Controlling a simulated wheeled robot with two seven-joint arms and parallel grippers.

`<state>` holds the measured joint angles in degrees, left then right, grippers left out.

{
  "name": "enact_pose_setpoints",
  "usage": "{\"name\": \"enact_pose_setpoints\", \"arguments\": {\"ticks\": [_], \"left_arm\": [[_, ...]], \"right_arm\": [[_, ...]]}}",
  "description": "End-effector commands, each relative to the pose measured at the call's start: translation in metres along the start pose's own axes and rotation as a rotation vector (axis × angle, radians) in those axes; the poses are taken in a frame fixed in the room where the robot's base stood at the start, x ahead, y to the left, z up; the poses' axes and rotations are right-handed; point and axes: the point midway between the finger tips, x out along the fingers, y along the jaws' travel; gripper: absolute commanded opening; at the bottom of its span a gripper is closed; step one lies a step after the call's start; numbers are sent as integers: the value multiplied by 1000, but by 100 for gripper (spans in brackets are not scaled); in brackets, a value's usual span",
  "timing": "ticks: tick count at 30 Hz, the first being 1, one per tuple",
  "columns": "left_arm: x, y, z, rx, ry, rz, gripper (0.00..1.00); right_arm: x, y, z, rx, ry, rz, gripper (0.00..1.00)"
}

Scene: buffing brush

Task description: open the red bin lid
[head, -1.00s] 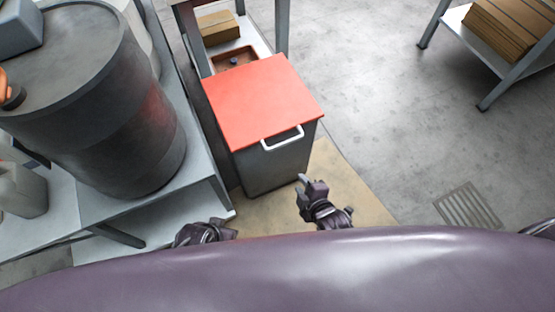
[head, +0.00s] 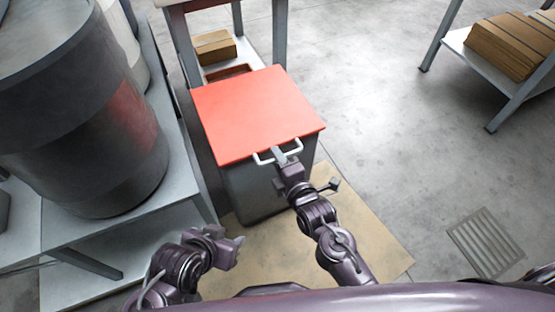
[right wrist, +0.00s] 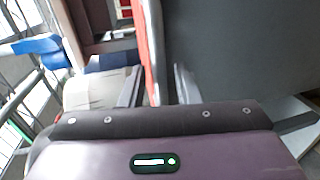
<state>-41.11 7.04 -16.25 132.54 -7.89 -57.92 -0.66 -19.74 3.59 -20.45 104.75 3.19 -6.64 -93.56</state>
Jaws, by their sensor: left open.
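The bin has a flat red lid (head: 258,110), which lies closed on its dark grey body (head: 250,190). A white handle (head: 296,149) sticks out from the lid's near edge. My right gripper (head: 279,155) is at the handle in the head view; whether it touches it cannot be told. In the right wrist view the right gripper's fingers (right wrist: 158,88) stand apart, with the red lid edge (right wrist: 148,40) between and beyond them and the grey bin wall (right wrist: 235,50) to the right. My left gripper (head: 236,246) is open and empty, low and left of the bin's front.
A grey table (head: 85,240) with a large dark drum (head: 85,120) stands close on the left. A shelf with a cardboard box (head: 214,47) is behind the bin. Another shelf with cardboard (head: 510,45) is at upper right. The floor right of the bin is clear, with a drain grate (head: 486,242).

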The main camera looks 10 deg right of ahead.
Motion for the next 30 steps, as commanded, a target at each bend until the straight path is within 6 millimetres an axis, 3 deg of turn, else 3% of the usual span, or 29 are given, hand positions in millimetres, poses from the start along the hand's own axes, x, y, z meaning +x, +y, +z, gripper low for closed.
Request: {"name": "enact_pose_setpoints", "arguments": {"ticks": [11, 18, 30], "left_arm": [[0, 1, -4, 3, 26, 3, 41], [0, 1, -5, 3, 26, 2, 41], [-2, 1, -4, 2, 18, 1, 41]], "right_arm": [[7, 0, 0, 1, 0, -1, 28], [7, 0, 0, 1, 0, -1, 0], [6, 1, 0, 1, 1, -5, 0]]}}
